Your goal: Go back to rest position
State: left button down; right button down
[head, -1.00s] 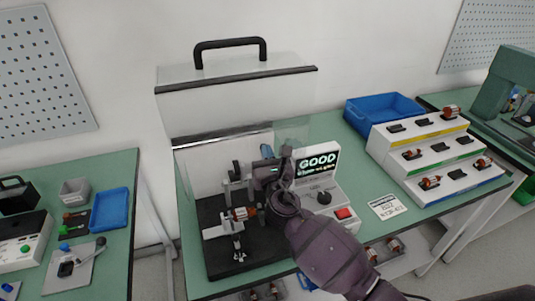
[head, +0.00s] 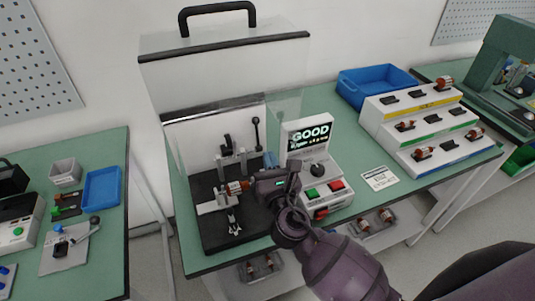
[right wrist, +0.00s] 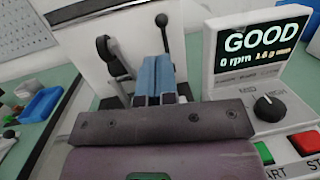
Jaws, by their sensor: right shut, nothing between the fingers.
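My right gripper (head: 270,160) is over the test station, just left of the display unit. Its blue fingers are together and empty, and they also show in the right wrist view (right wrist: 154,75). A stator with copper-coloured windings (head: 236,187) sits in the fixture on the black base (head: 215,240), left of my gripper and apart from the fingers. The display (head: 310,137) reads GOOD, and 0 rpm in the right wrist view. My left gripper is not in view.
A clear guard with a black handle (head: 217,12) stands raised behind the station. A ball-knobbed lever (head: 256,132) rises behind my fingers. A tiered rack (head: 425,125) with several stators and a blue bin (head: 376,85) are at right. Another bench (head: 113,240) is at left.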

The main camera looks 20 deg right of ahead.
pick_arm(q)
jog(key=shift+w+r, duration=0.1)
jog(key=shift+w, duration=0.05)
pick_arm(e)
jog(key=s+d+f+m+g+h, duration=0.2)
jog(key=s+d+f+m+g, duration=0.3)
jog(key=m, duration=0.5)
jog(key=s+d+f+m+g+h, duration=0.2)
jog(key=s+d+m+g, duration=0.35)
jog(key=m, duration=0.55)
jog(key=s+d+f+m+g+y, duration=0.1)
jog(key=s+f+m+g+y, duration=0.15)
jog(key=s+m, duration=0.5)
jog(key=s+f+m+g+y, duration=0.1)
jog(key=s+m+g+y, duration=0.15)
jog(key=s+m, duration=0.5)
jog(key=w+f+n+t, duration=0.2)
jog(key=w+f+t, duration=0.4)
jog(key=f, duration=0.4)
jog(key=shift+w+t, duration=0.2)
jog(key=shift+t, duration=0.45)
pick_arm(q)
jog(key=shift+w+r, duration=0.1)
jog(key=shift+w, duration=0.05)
